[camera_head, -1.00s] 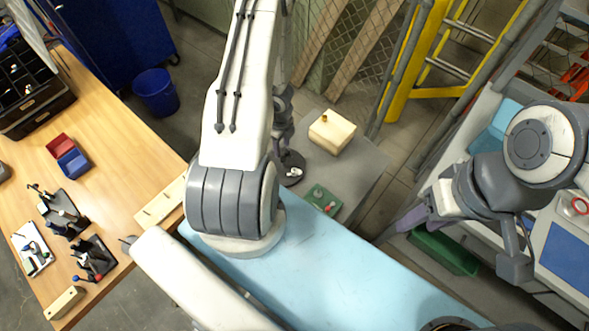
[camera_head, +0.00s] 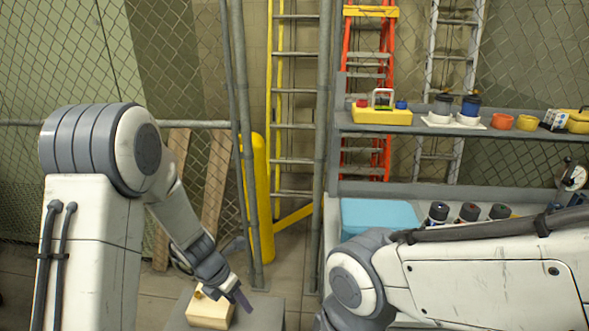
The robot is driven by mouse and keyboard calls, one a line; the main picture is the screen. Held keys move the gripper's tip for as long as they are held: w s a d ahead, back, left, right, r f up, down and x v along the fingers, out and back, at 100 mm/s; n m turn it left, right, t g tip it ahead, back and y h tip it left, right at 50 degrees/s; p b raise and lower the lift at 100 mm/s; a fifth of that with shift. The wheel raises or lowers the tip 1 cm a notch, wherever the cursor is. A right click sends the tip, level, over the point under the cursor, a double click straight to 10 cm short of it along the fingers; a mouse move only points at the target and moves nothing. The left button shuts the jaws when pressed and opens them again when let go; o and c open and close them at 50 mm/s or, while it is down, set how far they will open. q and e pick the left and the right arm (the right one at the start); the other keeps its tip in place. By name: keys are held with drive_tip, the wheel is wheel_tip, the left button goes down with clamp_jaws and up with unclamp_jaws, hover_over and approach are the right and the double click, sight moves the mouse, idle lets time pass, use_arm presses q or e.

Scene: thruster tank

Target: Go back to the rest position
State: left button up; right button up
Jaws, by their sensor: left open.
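My left arm rises on the left of the head view, bends at a grey shoulder-like joint and reaches down to the right. My left gripper (camera_head: 236,296) is at its end, open, with its purple-grey fingers pointing down. It shows just in front of or above the right edge of a pale wooden box (camera_head: 207,313); whether they touch I cannot tell. I see nothing between the fingers. My right arm comes in from the right and bends at a grey joint low in the middle. Its gripper is out of view.
The box stands on a grey stand (camera_head: 262,312). A yellow post (camera_head: 262,195) and a mesh fence stand behind. On the right, a grey shelf (camera_head: 440,130) holds a yellow block, cups and pots; a light-blue bin (camera_head: 378,215) and dark-capped jars stand below.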

use_arm(q)
drive_tip(key=s+d+r+m+b, duration=0.2)
drive_tip(key=s+d+r+m, duration=0.35)
drive_tip(key=d+m, duration=0.4)
drive_tip(key=s+r+m+y+b, duration=0.1)
drive_tip(key=s+r+m, duration=0.1)
drive_tip(key=s+m, duration=0.6)
drive_tip(key=s+r+m+g+b, duration=0.1)
drive_tip(key=s+m, duration=0.8)
drive_tip(key=m, duration=1)
drive_tip(key=shift+s+r+m+g+y+b, duration=0.15)
drive_tip(key=shift+r+m+g+y+b, duration=0.2)
drive_tip(key=shift+r+b, duration=0.35)
drive_tip(key=shift+f, duration=0.15)
